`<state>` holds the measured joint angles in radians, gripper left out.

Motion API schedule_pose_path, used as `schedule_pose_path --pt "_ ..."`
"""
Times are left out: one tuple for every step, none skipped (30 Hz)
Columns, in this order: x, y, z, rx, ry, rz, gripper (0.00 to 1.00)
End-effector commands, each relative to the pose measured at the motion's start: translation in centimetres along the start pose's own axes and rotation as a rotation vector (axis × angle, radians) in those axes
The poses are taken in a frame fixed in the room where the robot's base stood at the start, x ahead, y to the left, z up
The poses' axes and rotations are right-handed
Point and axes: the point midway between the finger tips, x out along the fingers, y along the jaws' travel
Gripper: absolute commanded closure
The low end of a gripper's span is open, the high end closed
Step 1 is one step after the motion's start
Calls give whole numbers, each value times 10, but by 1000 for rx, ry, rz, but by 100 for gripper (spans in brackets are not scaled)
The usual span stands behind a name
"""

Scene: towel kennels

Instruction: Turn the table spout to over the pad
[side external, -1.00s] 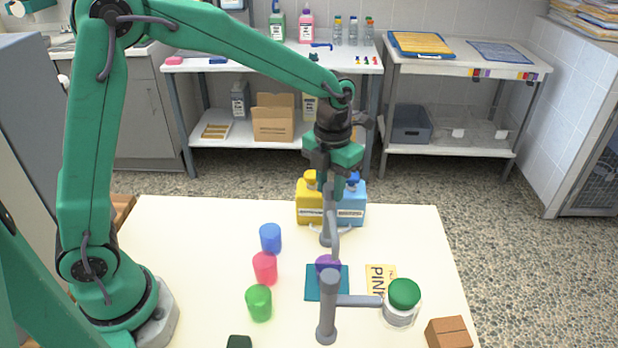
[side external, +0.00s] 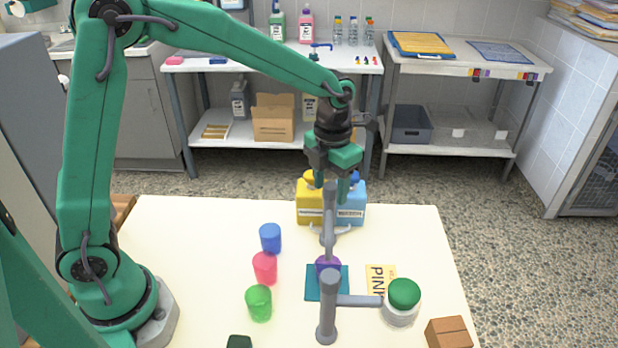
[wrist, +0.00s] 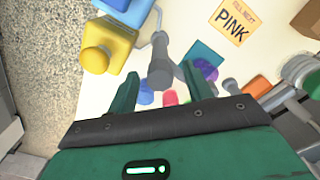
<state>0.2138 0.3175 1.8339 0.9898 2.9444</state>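My gripper (side external: 331,184) hangs above the far part of the table with its fingers apart. The pad also shows in the wrist view (wrist: 199,51).
A second grey post (side external: 327,315) with a side arm stands near the front, by a green-lidded jar (side external: 400,300). Blue (side external: 270,238), pink (side external: 265,268) and green (side external: 259,302) cups stand left. Yellow (side external: 310,203) and blue (side external: 351,205) bottles stand behind. A PINK card (side external: 380,278) lies right.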

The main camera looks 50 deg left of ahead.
Motion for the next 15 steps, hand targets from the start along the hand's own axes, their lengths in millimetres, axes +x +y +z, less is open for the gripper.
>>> schedule_pose_path --pt "0 0 0 -1 0 0 50" --pt "0 0 0 -1 0 0 50" --pt "0 0 0 -1 0 0 50" --pt "0 0 0 -1 0 0 50" --pt "0 0 0 -1 0 0 50" --pt "-1 0 0 -1 0 0 50" --pt "-1 0 0 -1 0 0 50" --pt "-3 0 0 -1 -1 0 50" --pt "-5 0 0 -1 -2 0 50" --pt "-6 0 1 -1 -2 0 50" --pt "-9 0 1 -1 -2 0 50" --pt "-12 0 0 -1 -2 0 50" --pt "-15 0 1 -1 -3 -1 50" --pt "-18 0 1 -1 -3 -1 50" --pt "-23 0 0 -1 -3 -1 50"
